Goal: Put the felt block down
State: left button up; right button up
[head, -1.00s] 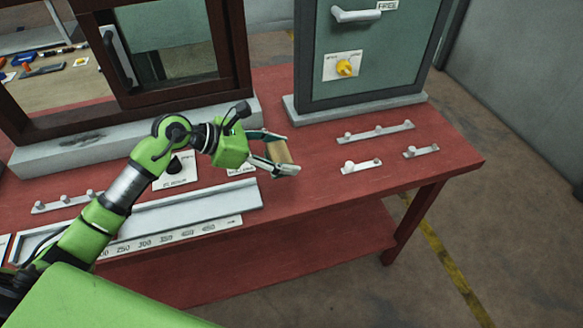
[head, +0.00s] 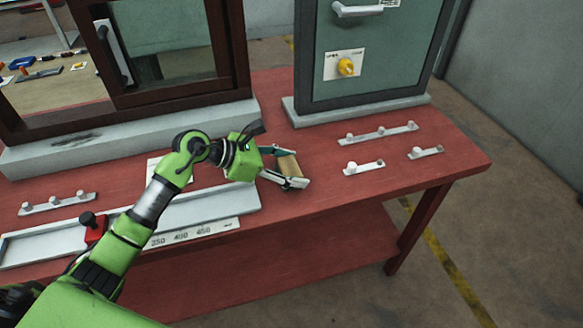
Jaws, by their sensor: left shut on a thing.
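The felt block (head: 288,166) is a tan piece between the fingers of my left gripper (head: 289,168). The gripper is shut on it, over the red table (head: 330,201) near its front edge. The block looks low, close to the table top; I cannot tell whether it touches. Part of the block is hidden by the fingers. My right gripper is not in view.
A green door panel (head: 375,65) in a dark frame stands behind on the right, with a yellow knob (head: 346,67). Small pegged rails (head: 364,168) lie right of the gripper. A grey track (head: 190,205) with a red slider (head: 94,228) lies left.

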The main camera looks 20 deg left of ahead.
pick_arm(q)
jog(key=o, duration=1.2)
jog(key=shift+f, duration=0.15)
jog(key=b+v, duration=0.1)
jog(key=v, duration=1)
jog(key=shift+b, duration=0.35)
jog(key=shift+s+a+r, duration=0.2)
jog(key=shift+a+r, duration=0.15)
jog(key=shift+r, duration=0.15)
jog(key=shift+f, duration=0.1)
